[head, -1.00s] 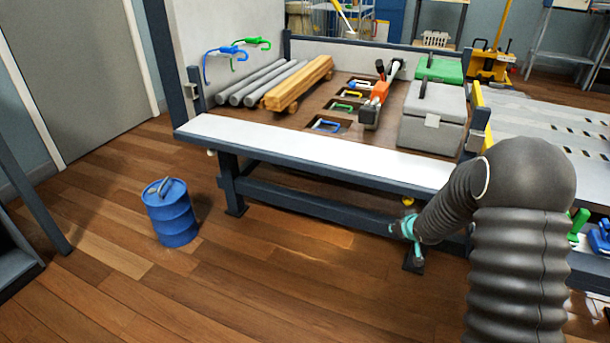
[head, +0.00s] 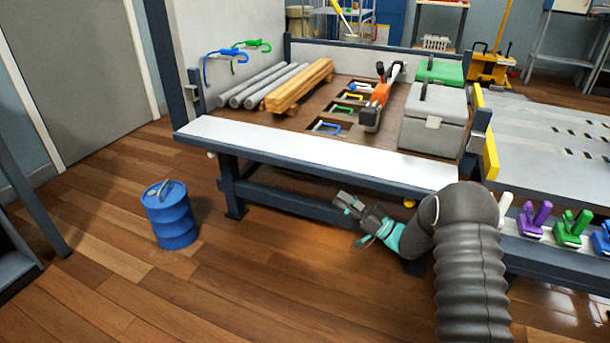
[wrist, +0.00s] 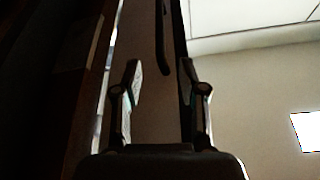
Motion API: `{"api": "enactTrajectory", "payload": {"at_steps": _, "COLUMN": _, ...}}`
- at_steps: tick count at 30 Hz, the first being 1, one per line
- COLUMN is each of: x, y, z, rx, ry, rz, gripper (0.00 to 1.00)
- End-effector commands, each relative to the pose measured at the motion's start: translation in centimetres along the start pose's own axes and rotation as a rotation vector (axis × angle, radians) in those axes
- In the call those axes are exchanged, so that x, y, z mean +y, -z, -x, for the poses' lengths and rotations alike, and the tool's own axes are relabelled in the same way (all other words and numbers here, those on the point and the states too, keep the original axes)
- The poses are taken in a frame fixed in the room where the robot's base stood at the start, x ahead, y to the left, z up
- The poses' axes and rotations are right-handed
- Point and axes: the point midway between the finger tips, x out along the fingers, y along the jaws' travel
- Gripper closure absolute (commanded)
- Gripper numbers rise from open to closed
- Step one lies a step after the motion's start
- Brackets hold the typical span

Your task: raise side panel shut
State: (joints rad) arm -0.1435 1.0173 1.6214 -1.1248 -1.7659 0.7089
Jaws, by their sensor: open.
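The side panel (head: 310,152) is a long white board with a dark front edge. In the head view it lies folded down, about level, along the near side of the truck bed (head: 335,110). My gripper (head: 345,203) is low in front of the bed frame, below the panel's front edge and right of its middle. It appears apart from the panel. In the wrist view my gripper (wrist: 162,75) has its two fingers spread with nothing held between them. Dark surfaces fill the left of that view; I cannot tell whether they are the panel.
Corner posts with latches stand at the panel's left (head: 195,95) and right (head: 478,140) ends. The bed carries pipes, timber (head: 300,85), a grey box (head: 432,115) and straps. A blue drum (head: 170,213) stands on the floor at left. Floor before the bed is clear.

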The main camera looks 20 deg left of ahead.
Motion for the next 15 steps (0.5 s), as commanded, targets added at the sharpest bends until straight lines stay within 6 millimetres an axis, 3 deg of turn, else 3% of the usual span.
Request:
{"api": "enactTrajectory", "payload": {"at_steps": 5, "x": -0.1, "y": 0.0, "z": -2.1, "rx": 0.001, "ry": 0.006, "rz": 0.0, "gripper": 0.59}}
{"api": "enactTrajectory", "payload": {"at_steps": 15, "x": -0.1, "y": 0.1, "z": -8.4, "rx": 0.002, "ry": 0.004, "rz": 0.001, "gripper": 0.59}}
